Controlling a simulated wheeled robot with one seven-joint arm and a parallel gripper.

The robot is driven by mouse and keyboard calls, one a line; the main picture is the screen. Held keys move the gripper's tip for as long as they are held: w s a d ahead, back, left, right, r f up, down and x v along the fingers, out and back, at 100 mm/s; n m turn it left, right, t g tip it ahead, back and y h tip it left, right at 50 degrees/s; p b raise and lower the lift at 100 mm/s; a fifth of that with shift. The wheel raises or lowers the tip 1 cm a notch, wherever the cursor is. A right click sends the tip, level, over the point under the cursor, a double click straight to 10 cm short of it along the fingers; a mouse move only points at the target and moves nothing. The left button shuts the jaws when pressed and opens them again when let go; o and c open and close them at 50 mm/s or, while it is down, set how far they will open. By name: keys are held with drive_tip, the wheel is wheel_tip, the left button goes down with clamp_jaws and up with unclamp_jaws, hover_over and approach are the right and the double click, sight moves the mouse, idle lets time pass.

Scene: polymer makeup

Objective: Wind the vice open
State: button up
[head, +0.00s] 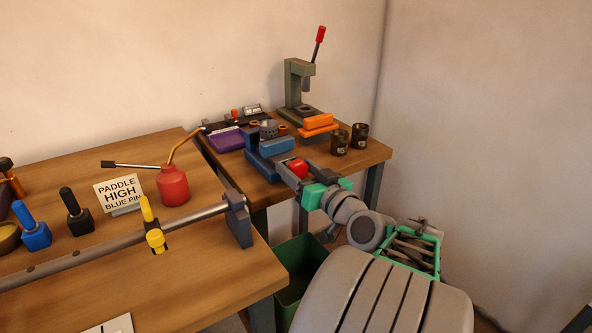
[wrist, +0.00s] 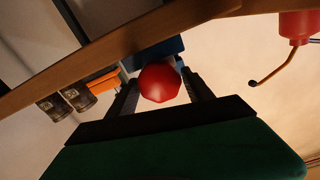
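The blue vice (head: 272,151) stands near the front edge of the back table, with a round metal part on top. Its red knob (head: 298,168) faces me. My gripper (head: 305,178) is at this knob. In the wrist view the red knob (wrist: 160,83) sits between the two dark fingertips of my gripper (wrist: 161,78), one on each side. The fingertips are about a knob's width apart; I cannot tell whether they press on it. The vice body (wrist: 152,53) shows behind the knob, and its jaws are hidden there.
A green press (head: 298,83) with a red-tipped lever, an orange block (head: 318,122), two dark jars (head: 359,136) and a purple tray (head: 225,138) share the table. A red oil can (head: 173,185) and a sign (head: 119,194) stand on the nearer bench. A green bin (head: 298,262) is below.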

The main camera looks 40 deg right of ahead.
drive_tip(key=c, duration=1)
drive_tip(key=shift+a, duration=0.1)
drive_tip(key=shift+c, duration=0.2)
